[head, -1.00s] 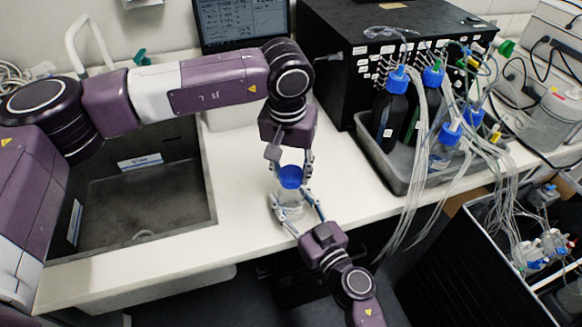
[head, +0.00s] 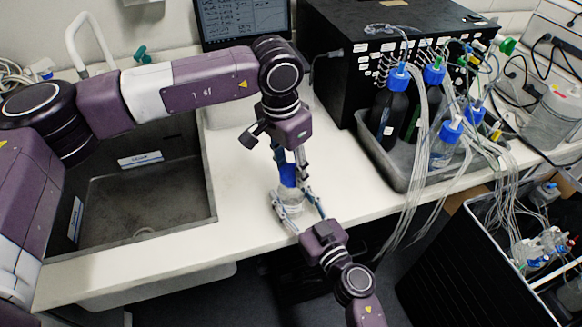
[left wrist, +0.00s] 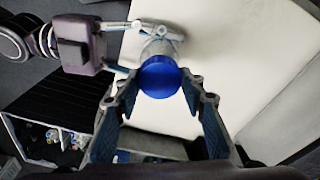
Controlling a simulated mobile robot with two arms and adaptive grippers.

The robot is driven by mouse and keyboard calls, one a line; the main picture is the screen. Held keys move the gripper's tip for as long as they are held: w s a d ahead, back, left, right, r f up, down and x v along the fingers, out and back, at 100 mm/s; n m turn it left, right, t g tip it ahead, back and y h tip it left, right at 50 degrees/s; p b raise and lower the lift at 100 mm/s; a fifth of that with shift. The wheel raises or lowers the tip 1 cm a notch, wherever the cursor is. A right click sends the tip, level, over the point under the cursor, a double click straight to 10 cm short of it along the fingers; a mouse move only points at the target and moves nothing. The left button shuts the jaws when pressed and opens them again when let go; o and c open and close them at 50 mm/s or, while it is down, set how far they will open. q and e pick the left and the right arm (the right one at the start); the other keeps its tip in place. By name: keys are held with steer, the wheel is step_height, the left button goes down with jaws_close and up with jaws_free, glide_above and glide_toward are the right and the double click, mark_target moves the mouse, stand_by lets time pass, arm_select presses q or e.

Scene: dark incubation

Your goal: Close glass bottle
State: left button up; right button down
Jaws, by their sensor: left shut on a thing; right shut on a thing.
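A clear glass bottle (head: 291,199) stands upright near the front edge of the white bench, with a blue cap (head: 287,176) at its top. My right gripper (head: 292,195) comes from the front and is shut around the bottle's body. My left gripper (head: 288,166) reaches down from above and is shut on the cap. In the left wrist view the round cap (left wrist: 160,76) sits between the left fingertips (left wrist: 160,88), above the bottle (left wrist: 158,46). The cap hides the bottle's neck, so I cannot tell how far it is threaded.
A grey sink (head: 145,205) is to the left. A grey tray (head: 402,176) with bottles and tubing stands to the right before a black box (head: 345,50). The white bench (head: 240,160) is clear around the bottle.

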arm_select(q)
steer(key=o, duration=0.8)
steer(key=shift+o, duration=0.2)
steer(key=shift+r, duration=0.1)
steer(key=shift+r, duration=2.2)
steer(key=shift+c, duration=0.4)
